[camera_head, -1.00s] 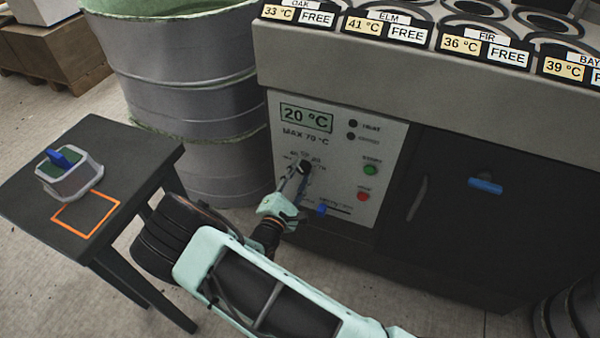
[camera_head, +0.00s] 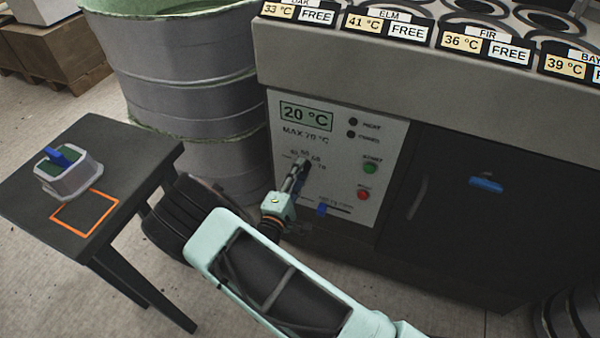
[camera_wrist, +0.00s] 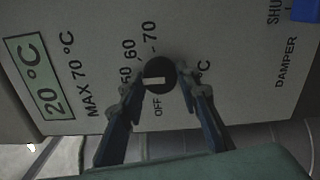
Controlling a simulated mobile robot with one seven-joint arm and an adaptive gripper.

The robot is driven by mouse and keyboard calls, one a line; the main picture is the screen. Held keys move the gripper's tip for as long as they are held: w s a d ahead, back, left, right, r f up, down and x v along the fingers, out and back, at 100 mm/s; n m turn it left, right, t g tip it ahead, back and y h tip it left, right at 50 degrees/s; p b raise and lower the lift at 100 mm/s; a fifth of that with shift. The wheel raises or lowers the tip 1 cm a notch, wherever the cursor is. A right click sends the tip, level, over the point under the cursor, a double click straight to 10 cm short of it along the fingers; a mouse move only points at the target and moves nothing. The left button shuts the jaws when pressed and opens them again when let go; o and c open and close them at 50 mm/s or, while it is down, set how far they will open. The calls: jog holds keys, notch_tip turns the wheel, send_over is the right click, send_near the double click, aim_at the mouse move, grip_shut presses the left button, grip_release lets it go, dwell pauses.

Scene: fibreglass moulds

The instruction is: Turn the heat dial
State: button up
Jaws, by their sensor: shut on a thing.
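The heat dial (camera_wrist: 160,72) is a round black knob with a white mark, on the oven's pale control panel (camera_head: 385,150). In the wrist view its white mark lies nearly level, its left end toward the 50 side. OFF, 60 and 70 are readable around it. My gripper (camera_wrist: 160,88) has a finger on each side of the dial and is shut on it. In the head view my gripper (camera_head: 298,174) reaches the panel from below and mostly covers the dial. The green display (camera_head: 306,115) reads 20 °C, with MAX 70 °C below it.
A green button (camera_head: 370,168) and a red button (camera_head: 363,195) sit right of the dial. A blue damper slider (camera_head: 321,210) is just below. A dark table (camera_head: 130,165) with a grey tub (camera_head: 70,180) stands left. Large grey drums (camera_head: 190,90) stand beside the oven.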

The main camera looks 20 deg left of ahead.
dwell(0.3)
jog(key=o, duration=1.2)
jog(key=shift+c, duration=0.2)
jog(key=s, duration=1.2)
jog(key=shift+a, duration=0.45)
